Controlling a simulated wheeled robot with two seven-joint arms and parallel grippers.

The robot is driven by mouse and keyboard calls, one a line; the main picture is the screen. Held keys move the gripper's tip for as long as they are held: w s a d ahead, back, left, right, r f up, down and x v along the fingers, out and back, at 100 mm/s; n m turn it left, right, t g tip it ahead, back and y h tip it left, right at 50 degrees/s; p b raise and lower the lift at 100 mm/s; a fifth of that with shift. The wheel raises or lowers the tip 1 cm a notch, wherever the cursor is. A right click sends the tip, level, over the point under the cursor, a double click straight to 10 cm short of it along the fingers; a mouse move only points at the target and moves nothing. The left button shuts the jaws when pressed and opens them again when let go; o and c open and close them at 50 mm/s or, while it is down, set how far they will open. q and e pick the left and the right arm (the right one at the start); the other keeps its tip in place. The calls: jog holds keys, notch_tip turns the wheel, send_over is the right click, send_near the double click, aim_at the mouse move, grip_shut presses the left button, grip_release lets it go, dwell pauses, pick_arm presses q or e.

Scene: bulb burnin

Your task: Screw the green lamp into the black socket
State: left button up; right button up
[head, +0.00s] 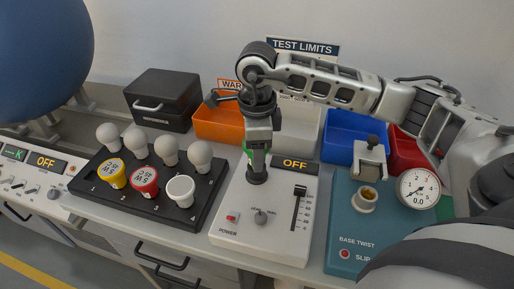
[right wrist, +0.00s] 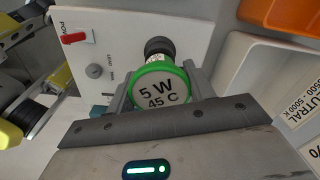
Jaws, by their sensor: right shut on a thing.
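The green lamp (right wrist: 160,86), its face marked "5 W 45 C", is between the fingers of my right gripper (right wrist: 158,92) in the right wrist view. In the head view my right gripper (head: 258,146) points straight down over the black socket (head: 257,176), with a little green showing beside the fingers. The black socket (right wrist: 158,47) shows just beyond the lamp in the right wrist view. The lamp's base is lined up with it, but I cannot tell how deeply it sits. The socket stands on a white test box (head: 262,238) whose display reads OFF. My left gripper is not in view.
A black tray (head: 88,200) at left holds yellow (head: 111,173), red (head: 143,180) and white (head: 181,190) lamps and several white bulbs. Orange (head: 217,123), white and blue (head: 345,128) bins stand behind. A teal base-twist device (head: 350,235) with a dial is at right.

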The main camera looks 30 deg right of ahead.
jog(key=m, duration=0.5)
jog(key=shift+m, duration=0.4)
jog(key=m, duration=0.4)
jog(key=shift+p, duration=0.3)
jog(key=o, duration=0.9)
jog(key=shift+c, duration=0.2)
